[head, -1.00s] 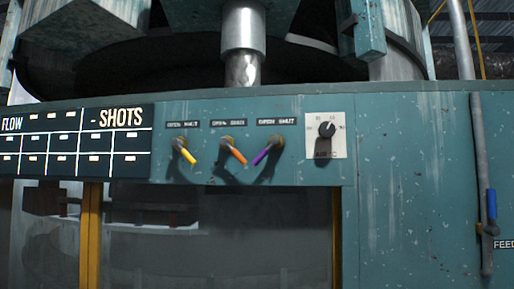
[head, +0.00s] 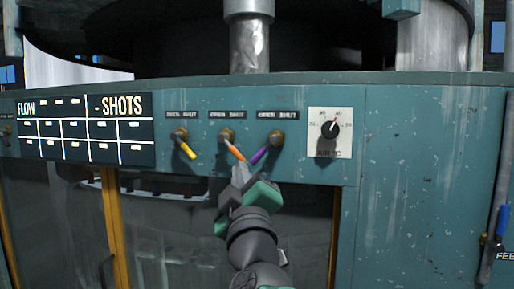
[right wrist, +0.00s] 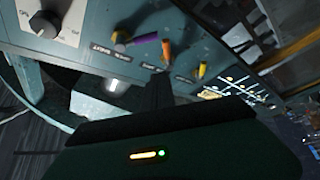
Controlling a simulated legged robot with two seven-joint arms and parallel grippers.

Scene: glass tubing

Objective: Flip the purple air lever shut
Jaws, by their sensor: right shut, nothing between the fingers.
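The purple lever (head: 261,154) sits on the teal panel under an "OPEN SHUT" label, its handle pointing down and left from its brass pivot. It also shows in the right wrist view (right wrist: 146,37). My right gripper (head: 240,168) is shut and empty, just below the orange lever (head: 235,152) and to the lower left of the purple handle in the head view. I cannot tell whether its tips touch either lever. In the right wrist view the dark fingers (right wrist: 160,90) reach up toward the panel. My left gripper is not in view.
A yellow lever (head: 186,149) is left of the orange one, with its handle down and right. A dial (head: 330,130) on a white plate is right of the purple lever. A blue-handled lever (head: 502,222) is on a pipe at far right. A dark display (head: 85,128) is at left.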

